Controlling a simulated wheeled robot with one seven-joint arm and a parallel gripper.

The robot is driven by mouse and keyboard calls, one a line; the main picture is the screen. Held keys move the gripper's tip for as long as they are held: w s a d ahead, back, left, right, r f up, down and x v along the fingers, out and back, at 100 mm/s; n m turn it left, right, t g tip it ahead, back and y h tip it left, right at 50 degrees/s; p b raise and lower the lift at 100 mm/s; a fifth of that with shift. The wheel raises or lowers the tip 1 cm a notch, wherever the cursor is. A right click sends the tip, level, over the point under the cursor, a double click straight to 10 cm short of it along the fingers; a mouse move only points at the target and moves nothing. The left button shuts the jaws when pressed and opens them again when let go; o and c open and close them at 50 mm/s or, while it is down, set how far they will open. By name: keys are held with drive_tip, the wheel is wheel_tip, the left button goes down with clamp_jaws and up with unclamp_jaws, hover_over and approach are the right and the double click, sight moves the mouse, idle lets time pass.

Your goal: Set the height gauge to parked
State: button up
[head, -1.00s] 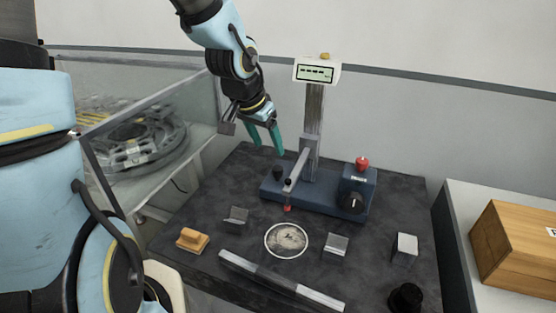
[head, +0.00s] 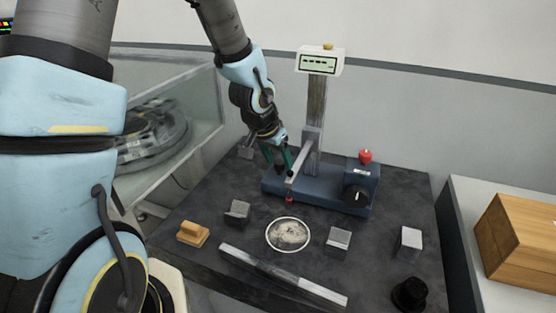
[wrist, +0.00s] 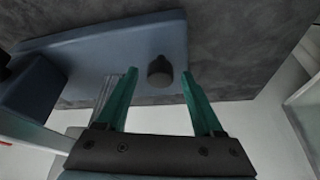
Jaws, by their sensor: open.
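The height gauge stands at the back of the dark plate. It has a blue base (head: 325,196), an upright metal column (head: 316,110), a display head (head: 319,60) with dashes on its screen, and a horizontal arm with a red-tipped probe (head: 290,197) hanging low. A black knob (head: 356,193) and a red button (head: 365,156) sit at the base's right end. A small dark knob (wrist: 160,71) on the base's left end shows between the fingers in the wrist view. My gripper (head: 280,165) is open with green fingers, pointing down by that left end. It holds nothing.
On the dark plate (head: 200,262) lie a round disc (head: 288,234), a long metal bar (head: 280,276), several small metal blocks, a wooden-topped brush (head: 192,233) and a black round object (head: 409,294). A wooden box (head: 520,240) stands on the right. A clear-walled enclosure (head: 165,140) is at the left.

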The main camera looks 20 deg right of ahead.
drive_tip(key=shift+c, duration=0.2)
clamp_jaws()
idle(1.1)
